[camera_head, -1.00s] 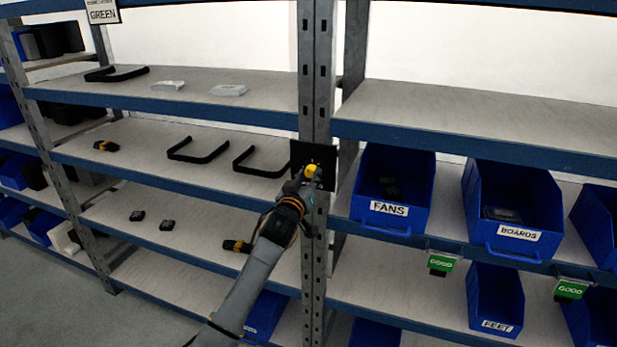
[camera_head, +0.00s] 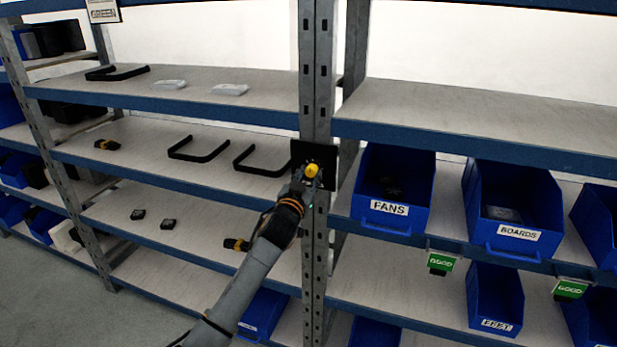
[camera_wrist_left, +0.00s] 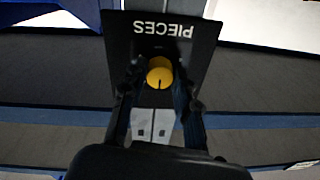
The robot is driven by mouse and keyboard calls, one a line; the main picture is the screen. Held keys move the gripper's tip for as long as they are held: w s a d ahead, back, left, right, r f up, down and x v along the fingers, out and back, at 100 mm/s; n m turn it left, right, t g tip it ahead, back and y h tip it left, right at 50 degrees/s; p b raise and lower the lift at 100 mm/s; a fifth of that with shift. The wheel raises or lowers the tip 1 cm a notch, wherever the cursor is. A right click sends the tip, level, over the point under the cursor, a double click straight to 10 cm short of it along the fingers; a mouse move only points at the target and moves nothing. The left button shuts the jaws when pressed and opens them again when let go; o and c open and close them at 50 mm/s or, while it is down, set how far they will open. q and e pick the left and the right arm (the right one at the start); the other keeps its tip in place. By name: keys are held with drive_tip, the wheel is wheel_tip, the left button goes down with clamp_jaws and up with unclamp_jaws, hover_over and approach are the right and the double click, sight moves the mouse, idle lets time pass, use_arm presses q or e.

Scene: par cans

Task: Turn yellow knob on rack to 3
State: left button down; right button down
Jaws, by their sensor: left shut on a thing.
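The yellow knob (camera_head: 311,170) sits on a black panel (camera_head: 299,152) fixed to the grey rack post. In the left wrist view the knob (camera_wrist_left: 159,72) shows between the fingers, with a short dark mark on its lower edge. The panel (camera_wrist_left: 190,50) reads "PIECES" upside down there. My left gripper (camera_head: 304,180) is at the knob from below left, its fingers (camera_wrist_left: 158,86) on either side of it and shut on it. The numbers around the knob are too small to read. My right gripper is not in view.
The grey rack post (camera_head: 316,85) stands directly behind the panel. A blue FANS bin (camera_head: 392,217) and a BOARDS bin (camera_head: 515,238) are on the shelf to the right. Black handles (camera_head: 200,158) lie on the shelf to the left.

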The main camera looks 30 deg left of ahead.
use_arm(q)
drive_tip(key=c, duration=1)
unclamp_jaws()
drive_tip(key=v, duration=1.2)
drive_tip(key=shift+f, duration=0.1)
